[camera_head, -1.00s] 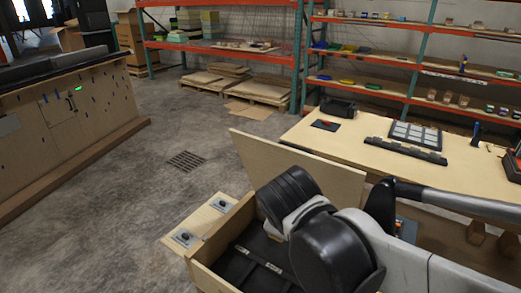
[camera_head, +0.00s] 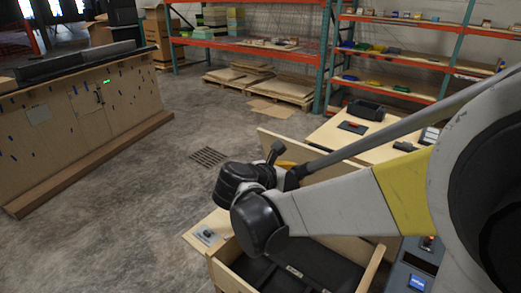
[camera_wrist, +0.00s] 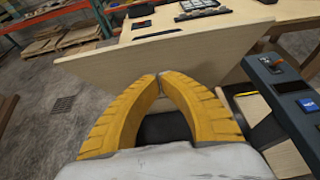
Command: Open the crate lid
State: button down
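The open wooden crate (camera_head: 224,276) stands at the bottom of the head view, its dark inside partly hidden by my arm. Its pale wooden lid (camera_head: 272,143) stands up at the crate's far side, mostly hidden behind my arm in this view. In the wrist view the lid (camera_wrist: 190,62) is a broad tilted panel just beyond my fingers. My gripper (camera_wrist: 160,77) has yellow ridged fingers whose tips meet, with nothing seen between them. I cannot tell whether the tips touch the lid. In the head view only a bit of yellow shows behind the wrist.
A wooden workbench (camera_head: 330,134) with a black bin (camera_head: 366,109) is behind the lid. Open concrete floor lies left.

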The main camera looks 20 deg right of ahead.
jog(key=w+d+f+b, duration=0.1)
jog(key=w+d+b, duration=0.2)
jog(key=w+d, duration=0.2)
jog(key=shift+w+d+f, duration=0.15)
jog(key=shift+w+d, duration=0.15)
jog(key=shift+d, duration=1.4)
